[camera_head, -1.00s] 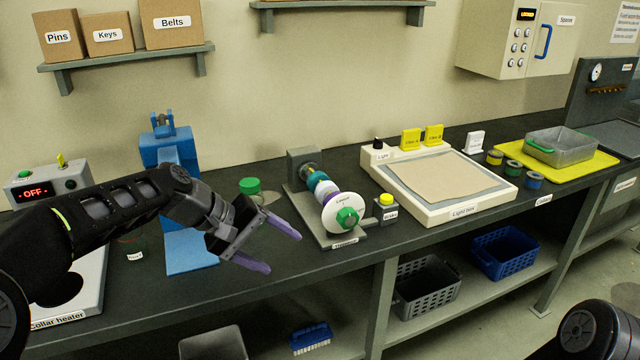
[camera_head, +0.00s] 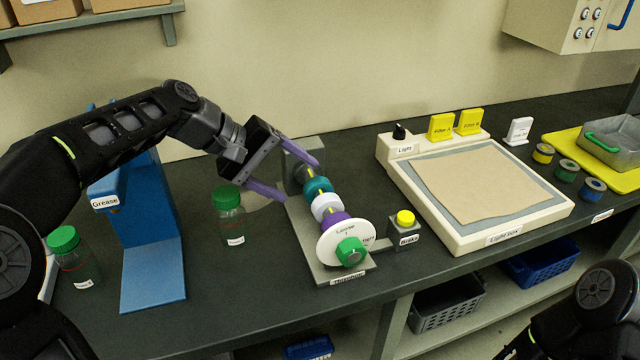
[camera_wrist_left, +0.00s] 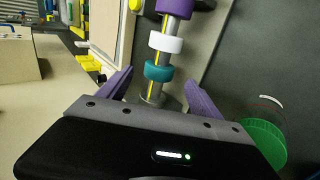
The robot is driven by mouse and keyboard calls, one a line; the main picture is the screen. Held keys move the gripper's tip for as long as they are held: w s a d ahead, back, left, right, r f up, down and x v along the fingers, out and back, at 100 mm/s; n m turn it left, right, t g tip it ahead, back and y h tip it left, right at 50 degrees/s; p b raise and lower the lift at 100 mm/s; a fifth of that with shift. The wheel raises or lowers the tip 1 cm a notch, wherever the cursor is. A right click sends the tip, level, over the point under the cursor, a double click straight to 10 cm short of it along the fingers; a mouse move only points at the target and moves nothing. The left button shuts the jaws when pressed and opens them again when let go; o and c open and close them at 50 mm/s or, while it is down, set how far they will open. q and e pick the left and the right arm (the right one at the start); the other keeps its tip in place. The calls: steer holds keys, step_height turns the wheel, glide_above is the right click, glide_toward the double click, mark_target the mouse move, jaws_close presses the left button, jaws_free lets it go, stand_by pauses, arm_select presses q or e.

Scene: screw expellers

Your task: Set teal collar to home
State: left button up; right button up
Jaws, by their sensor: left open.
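The teal collar (camera_head: 318,190) sits on a shaft of a grey screw expeller stand (camera_head: 328,272), near its back block. A white collar (camera_head: 326,206) and a purple collar (camera_head: 334,220) follow towards the front. A white dial marked "Loose" (camera_head: 333,246) with a green knob (camera_head: 350,251) is at the front end. My left gripper (camera_head: 302,179) is open, its purple fingers at the back of the shaft by the teal collar. In the left wrist view the teal collar (camera_wrist_left: 158,71) lies between and just beyond the open fingers, apparently not gripped. My right gripper is out of view.
A green-capped jar (camera_head: 229,218) and the blue grease stand (camera_head: 150,245) are to the left. A brake box with a yellow button (camera_head: 405,218) is close on the right, then the light box (camera_head: 480,190). The back wall is behind.

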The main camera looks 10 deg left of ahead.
mark_target(309, 187)
arm_select(q)
steer(key=shift+x, duration=3.95)
steer(key=shift+c, duration=0.5)
jaws_close()
